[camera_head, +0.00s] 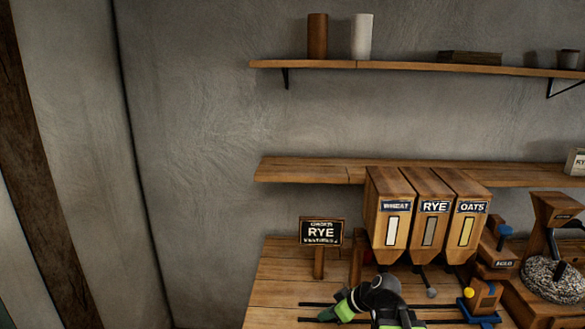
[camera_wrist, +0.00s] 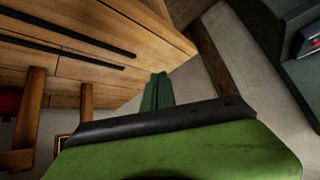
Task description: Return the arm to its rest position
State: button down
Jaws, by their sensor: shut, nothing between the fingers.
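My arm, black and green, rises into the bottom of the head view in front of the bench. My gripper (camera_head: 330,313) points left, low over the left part of the wooden bench (camera_head: 275,290). In the wrist view my gripper's dark green fingers (camera_wrist: 157,92) are together with nothing between them. A large green and black part of mine covers the lower part of that view. The lower part of my arm is cut off by the head view's bottom edge.
Hoppers marked wheat (camera_head: 396,215), rye (camera_head: 435,215) and oats (camera_head: 472,212) stand behind my arm. A sign reading rye (camera_head: 321,232) stands left of them. A blue and wooden device (camera_head: 482,300) and a stone mill (camera_head: 552,280) are at right. Floor left of the bench looks clear.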

jog(key=s+a+f+m+g+h, duration=0.1)
jog(key=s+f+m+g+h, duration=0.15)
jog(key=s+f, duration=0.25)
jog(key=s+d+f+m+g+h, duration=0.1)
jog(key=s+d+m+g+h, duration=0.1)
jog(key=s+d+m+h, duration=0.2)
jog(key=d+m, duration=0.3)
jog(key=shift+s+d+f, duration=0.3)
jog(key=shift+d, duration=0.05)
